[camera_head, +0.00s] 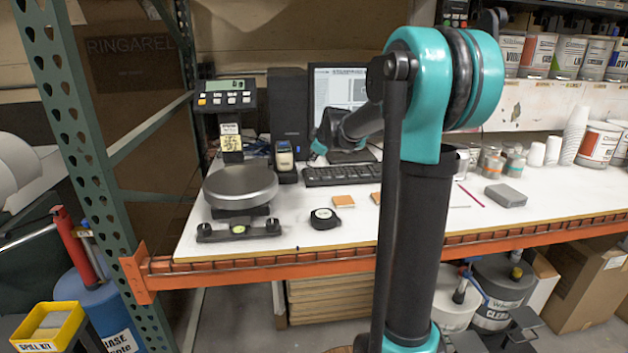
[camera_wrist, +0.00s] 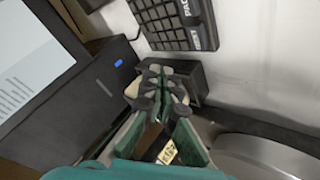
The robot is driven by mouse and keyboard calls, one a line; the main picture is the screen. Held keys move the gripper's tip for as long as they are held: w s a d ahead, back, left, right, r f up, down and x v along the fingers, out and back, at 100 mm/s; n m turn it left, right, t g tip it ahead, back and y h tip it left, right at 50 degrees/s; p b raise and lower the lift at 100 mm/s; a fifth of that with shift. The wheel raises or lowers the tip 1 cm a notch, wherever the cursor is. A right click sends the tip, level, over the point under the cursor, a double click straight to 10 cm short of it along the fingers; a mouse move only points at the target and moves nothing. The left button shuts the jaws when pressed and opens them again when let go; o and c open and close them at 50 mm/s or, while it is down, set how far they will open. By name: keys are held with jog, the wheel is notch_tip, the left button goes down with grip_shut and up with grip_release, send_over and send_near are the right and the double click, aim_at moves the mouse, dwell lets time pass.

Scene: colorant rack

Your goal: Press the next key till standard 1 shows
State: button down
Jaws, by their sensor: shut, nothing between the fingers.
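A small handheld instrument (camera_head: 285,156) with a pale yellow body and a small dark screen stands in a black dock (camera_head: 287,177) on the bench, between the scale and the keyboard. Its screen and keys are too small to read. My gripper (camera_head: 318,146) is just right of it, with its fingers together and empty. In the wrist view my gripper (camera_wrist: 163,86) lies in front of the dock (camera_wrist: 190,78) and covers most of the instrument. I cannot tell whether the fingertips touch a key.
A scale with a round pan (camera_head: 240,185) and a lit display (camera_head: 225,86) stands left. Behind are a black computer tower (camera_head: 287,105), a monitor (camera_head: 335,88) and a keyboard (camera_head: 335,174). A tape measure (camera_head: 324,218) lies in front. The bench's front middle is mostly clear.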

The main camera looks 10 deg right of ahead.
aim_at(315, 179)
notch_tip(315, 179, up, 4)
jog(key=shift+f, duration=0.1)
dwell(0.4)
jog(key=shift+f, duration=4.4)
jog(key=shift+f, duration=0.1)
jog(key=shift+f, duration=0.3)
jog(key=shift+f, duration=0.35)
jog(key=shift+r, duration=0.8)
